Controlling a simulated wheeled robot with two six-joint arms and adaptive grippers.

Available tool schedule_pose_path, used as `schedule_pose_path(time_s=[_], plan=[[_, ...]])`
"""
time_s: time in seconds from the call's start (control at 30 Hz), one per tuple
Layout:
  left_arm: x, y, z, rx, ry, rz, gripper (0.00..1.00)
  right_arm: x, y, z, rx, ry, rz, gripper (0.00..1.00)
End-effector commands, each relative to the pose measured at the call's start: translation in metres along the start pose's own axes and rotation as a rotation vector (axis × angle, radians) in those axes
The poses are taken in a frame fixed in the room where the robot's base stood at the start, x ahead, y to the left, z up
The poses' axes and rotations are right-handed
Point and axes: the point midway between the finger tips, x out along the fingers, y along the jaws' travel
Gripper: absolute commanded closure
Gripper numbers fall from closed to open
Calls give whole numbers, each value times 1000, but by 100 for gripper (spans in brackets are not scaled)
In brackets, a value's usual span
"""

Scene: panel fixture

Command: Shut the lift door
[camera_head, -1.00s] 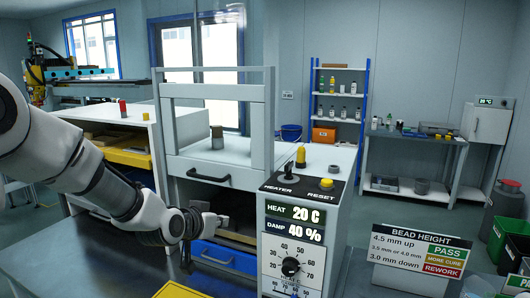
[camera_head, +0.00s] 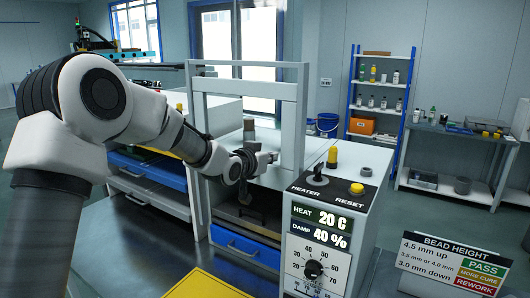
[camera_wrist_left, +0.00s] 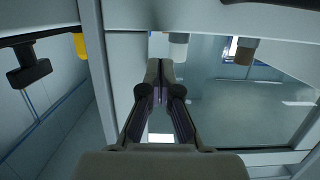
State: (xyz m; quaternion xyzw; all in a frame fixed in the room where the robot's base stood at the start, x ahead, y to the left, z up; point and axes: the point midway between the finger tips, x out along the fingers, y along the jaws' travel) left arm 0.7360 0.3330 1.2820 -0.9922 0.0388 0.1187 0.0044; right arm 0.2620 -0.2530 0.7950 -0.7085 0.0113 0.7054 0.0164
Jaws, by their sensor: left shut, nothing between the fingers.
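The lift door (camera_head: 297,120) is a pale framed panel with an open-looking window, standing on the cabinet front. It is raised: a dark opening (camera_head: 240,212) shows below it, above a blue drawer. In the left wrist view the shut fingers (camera_wrist_left: 165,75) lie in front of the pale door frame (camera_wrist_left: 125,75). I cannot tell whether they touch it. The door's dark handle is not clear behind my arm in the head view. My right gripper is not in view.
A control panel (camera_head: 315,255) with a dial, a heater lever (camera_head: 318,174) and a yellow reset button (camera_head: 357,188) stands just right of the door. A blue drawer (camera_head: 243,250) is below the opening. A yellow tray edge (camera_head: 205,285) lies at the front.

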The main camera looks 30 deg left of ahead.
Motion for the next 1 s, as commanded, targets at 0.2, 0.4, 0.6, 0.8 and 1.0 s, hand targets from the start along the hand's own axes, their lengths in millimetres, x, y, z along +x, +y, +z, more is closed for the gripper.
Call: schedule_pose_path(time_s=[0.2, 0.4, 0.6, 0.8, 1.0], plan=[[3, 0, 12, 1, 1, 0, 100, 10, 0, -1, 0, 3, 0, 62], [3, 0, 12, 1, 1, 0, 100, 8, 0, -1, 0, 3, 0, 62], [4, 0, 19, 1, 0, 0, 100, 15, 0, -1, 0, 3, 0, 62], [13, 0, 53, 0, -4, 0, 100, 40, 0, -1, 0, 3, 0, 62], [27, 0, 110, 0, -6, 1, 100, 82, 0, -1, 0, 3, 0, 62]])
